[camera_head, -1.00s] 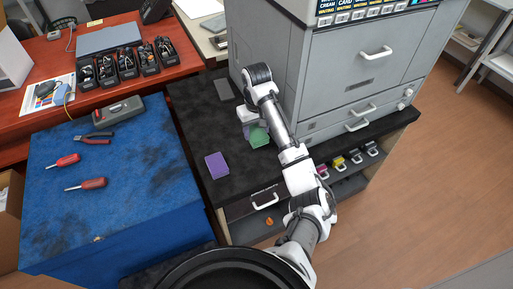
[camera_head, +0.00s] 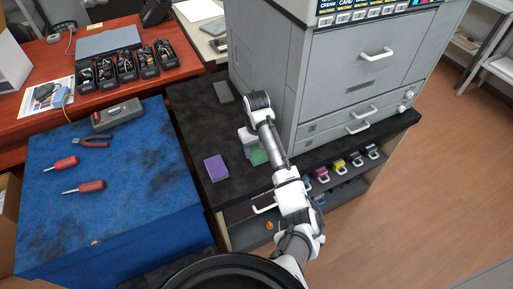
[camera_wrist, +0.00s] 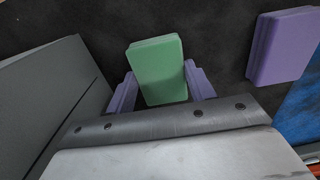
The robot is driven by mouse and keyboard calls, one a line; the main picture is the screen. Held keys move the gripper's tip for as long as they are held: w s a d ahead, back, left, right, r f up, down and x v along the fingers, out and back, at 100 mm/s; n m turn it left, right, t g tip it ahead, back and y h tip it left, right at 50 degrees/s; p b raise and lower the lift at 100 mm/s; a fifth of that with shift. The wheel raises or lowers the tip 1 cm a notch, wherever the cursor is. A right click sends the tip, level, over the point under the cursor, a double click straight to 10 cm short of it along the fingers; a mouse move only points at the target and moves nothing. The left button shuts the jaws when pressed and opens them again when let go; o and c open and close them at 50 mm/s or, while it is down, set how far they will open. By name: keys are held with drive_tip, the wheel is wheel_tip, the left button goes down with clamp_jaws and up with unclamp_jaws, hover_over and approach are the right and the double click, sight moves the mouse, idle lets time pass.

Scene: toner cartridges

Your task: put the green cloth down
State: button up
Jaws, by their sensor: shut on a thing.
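The green cloth (camera_wrist: 158,70) is a folded, block-like pad in the middle of the wrist view. My gripper (camera_wrist: 161,86) has its two purple fingers on either side of the cloth and is shut on it. In the head view the green cloth (camera_head: 258,156) shows partly below my gripper (camera_head: 251,144), over the black counter (camera_head: 235,190). My wrist hides part of it there. I cannot tell whether the cloth touches the counter.
A purple folded pad (camera_head: 216,168) lies on the counter to the left of the cloth, and also shows in the wrist view (camera_wrist: 281,46). The grey printer (camera_head: 340,75) stands close on the right. A dark grey flat object (camera_head: 223,92) lies farther back.

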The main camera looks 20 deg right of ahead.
sight(257, 151)
drive_tip(key=o, duration=1)
drive_tip(key=shift+r, duration=0.1)
wheel_tip(257, 151, up, 12)
drive_tip(key=shift+r+p, duration=0.1)
drive_tip(key=shift+p, duration=0.9)
